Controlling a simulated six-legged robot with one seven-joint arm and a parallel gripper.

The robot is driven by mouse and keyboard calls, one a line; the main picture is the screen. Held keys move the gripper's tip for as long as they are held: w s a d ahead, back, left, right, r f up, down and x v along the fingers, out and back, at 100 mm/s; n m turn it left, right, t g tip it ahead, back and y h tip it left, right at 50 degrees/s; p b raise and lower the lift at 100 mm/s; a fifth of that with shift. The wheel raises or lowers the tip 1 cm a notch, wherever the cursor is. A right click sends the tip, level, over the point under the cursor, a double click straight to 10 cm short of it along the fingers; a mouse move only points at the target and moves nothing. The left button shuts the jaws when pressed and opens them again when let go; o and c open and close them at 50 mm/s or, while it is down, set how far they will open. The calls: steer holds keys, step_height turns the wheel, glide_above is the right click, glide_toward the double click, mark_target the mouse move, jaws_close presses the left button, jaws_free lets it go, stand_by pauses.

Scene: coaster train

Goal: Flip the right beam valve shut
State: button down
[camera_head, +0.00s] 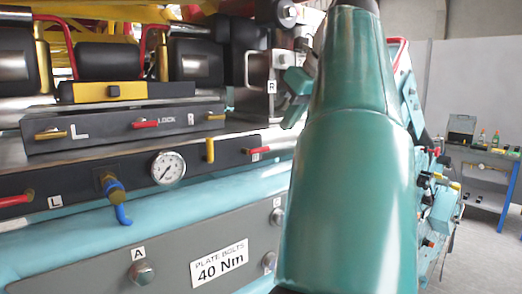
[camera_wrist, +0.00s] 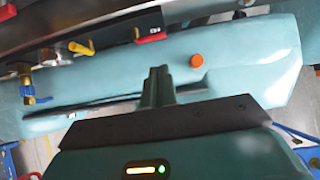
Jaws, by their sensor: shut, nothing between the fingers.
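The right end of the dark beam panel (camera_head: 110,178) carries a red lever (camera_head: 260,150), which I take to be the right beam valve. It lies roughly along the beam, close to where my teal arm blocks the head view. In the wrist view the red lever (camera_wrist: 148,40) shows near the top, with a small white label on it or beside it that I cannot read. My gripper (camera_wrist: 157,72) is shut and empty in the wrist view, apart from the lever and below it in the picture, over the teal body. My gripper is hidden in the head view.
A yellow lever (camera_head: 210,150) stands upright left of the red one, beside a round gauge (camera_head: 168,167). A blue hose fitting (camera_head: 115,190) and another red lever (camera_head: 15,200) by an L label are farther left. A blue workbench (camera_head: 485,185) stands at the back right.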

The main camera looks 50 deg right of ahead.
mark_target(256, 149)
steer(key=x, duration=1)
steer(key=shift+s, duration=0.1)
steer(key=shift+d, duration=0.1)
